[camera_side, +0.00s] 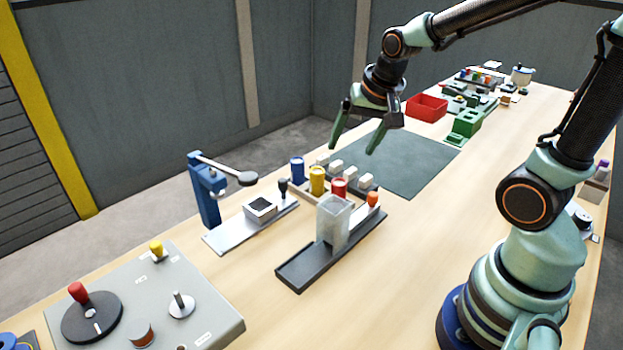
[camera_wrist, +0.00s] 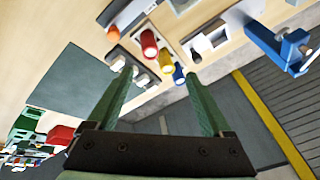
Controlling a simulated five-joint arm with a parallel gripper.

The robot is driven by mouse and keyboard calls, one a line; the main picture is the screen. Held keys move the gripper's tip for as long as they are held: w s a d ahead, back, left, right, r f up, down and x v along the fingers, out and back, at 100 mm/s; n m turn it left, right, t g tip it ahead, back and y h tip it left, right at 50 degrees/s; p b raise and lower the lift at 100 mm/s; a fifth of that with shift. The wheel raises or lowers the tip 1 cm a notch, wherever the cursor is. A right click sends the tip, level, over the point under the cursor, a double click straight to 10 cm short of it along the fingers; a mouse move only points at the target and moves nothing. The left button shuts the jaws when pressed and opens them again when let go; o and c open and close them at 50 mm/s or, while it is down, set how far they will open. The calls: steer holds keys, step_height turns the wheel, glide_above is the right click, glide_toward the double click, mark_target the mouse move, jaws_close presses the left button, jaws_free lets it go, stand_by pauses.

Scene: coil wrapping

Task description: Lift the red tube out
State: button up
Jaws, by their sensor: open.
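The red tube (camera_side: 338,188) stands upright in a rack (camera_side: 318,199), in a row with a yellow tube (camera_side: 317,180) and a blue tube (camera_side: 297,169). A translucent block in front hides part of its lower end. In the wrist view the red tube (camera_wrist: 149,44) shows beyond my fingers, with the yellow tube (camera_wrist: 166,58) and the blue tube (camera_wrist: 178,74) beside it. My gripper (camera_side: 351,146) is open and empty, in the air above and behind the rack. Its fingers also show in the wrist view (camera_wrist: 160,82), apart from the tubes.
A translucent block (camera_side: 333,222) on a dark track stands close in front of the red tube. White blocks (camera_side: 350,172) line the rack's back. A blue post with a lever (camera_side: 207,187) stands left. A green mat (camera_side: 405,163) lies clear behind; a red bin (camera_side: 427,108) is beyond.

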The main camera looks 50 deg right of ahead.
mark_target(341, 184)
steer(key=w+d+f+m, duration=0.1)
steer(key=f, duration=0.2)
steer(key=w+d+f+m, duration=0.1)
steer(key=f, duration=0.2)
steer(key=w+d+f+m, duration=0.1)
steer(key=w+f, duration=0.1)
steer(key=f, duration=0.2)
steer(key=shift+w+d+m+g, duration=0.1)
steer(key=shift+d+m+g, duration=0.1)
steer(key=shift+m+g, duration=0.1)
steer(key=x, duration=0.4)
steer(key=shift+s+a+f, duration=0.1)
steer(key=shift+s+f, duration=0.05)
steer(key=shift+s, duration=0.25)
steer(key=shift+w+f, duration=0.25)
steer(key=shift+f, duration=0.4)
jaws_close()
